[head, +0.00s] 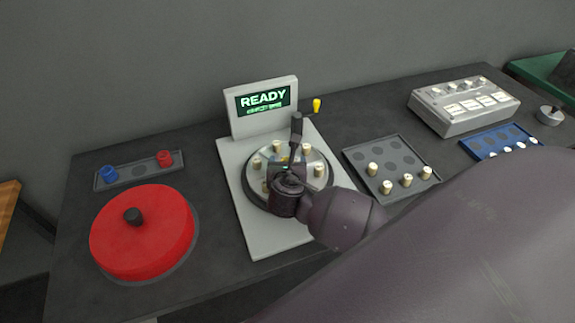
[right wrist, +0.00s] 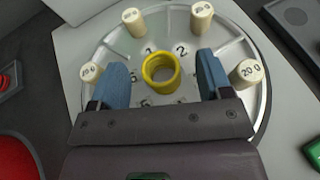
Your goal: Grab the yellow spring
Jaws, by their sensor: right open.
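The yellow spring (right wrist: 161,74) is a short ringed cylinder standing at the middle of the round clear-topped dyno plate (right wrist: 222,30), seen from above in the right wrist view. My right gripper (right wrist: 162,60) is open, with one blue finger on each side of the spring and a gap on both sides. In the head view my right gripper (head: 281,168) is over the round plate and hides most of the spring. I cannot tell how far down the fingers reach along it. My left gripper is not in view.
Cream numbered cylinders (right wrist: 248,73) stand around the plate, close outside both fingers. Behind is a READY screen (head: 263,99) with a yellow knob (head: 317,104) beside it. A grey tray (head: 362,157) with cream pegs stands right, a red disc (head: 160,225) left.

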